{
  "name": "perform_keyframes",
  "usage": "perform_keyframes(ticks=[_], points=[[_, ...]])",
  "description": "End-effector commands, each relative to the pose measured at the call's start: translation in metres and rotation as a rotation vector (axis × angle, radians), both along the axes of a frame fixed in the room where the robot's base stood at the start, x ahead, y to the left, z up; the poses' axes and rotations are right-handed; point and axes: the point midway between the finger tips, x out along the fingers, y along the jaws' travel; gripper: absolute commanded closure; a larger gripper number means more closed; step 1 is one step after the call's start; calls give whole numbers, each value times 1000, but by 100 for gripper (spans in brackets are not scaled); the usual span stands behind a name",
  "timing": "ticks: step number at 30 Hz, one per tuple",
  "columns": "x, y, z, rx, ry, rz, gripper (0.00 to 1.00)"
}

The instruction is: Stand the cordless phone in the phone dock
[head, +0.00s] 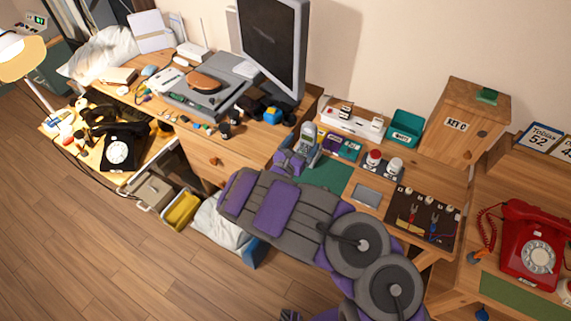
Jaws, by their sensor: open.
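The grey cordless phone (308,134) stands close to upright on the desk beside the green mat, its small screen and keypad showing. A grey base, which looks like the phone dock (310,159), shows at its lower end. The picture is too small to tell whether the phone is fully seated. My gripper (290,161), purple and grey, is open just left of the phone's lower part. I cannot tell whether it touches the phone or dock. My arm hides part of the desk in front.
A green mat (327,176) lies right of the phone, with a grey tray (368,195) beyond it. Red and white jars (374,159), a wooden box (462,122) and a red dial phone (535,245) stand farther right. A monitor (272,45) stands behind left.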

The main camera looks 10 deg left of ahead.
Motion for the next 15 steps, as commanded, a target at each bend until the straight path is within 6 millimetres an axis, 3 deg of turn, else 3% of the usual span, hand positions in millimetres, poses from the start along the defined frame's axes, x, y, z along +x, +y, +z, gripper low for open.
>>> perform_keyframes(ticks=[15], points=[[-106, 40, 0, -3, 3, 4, 11]])
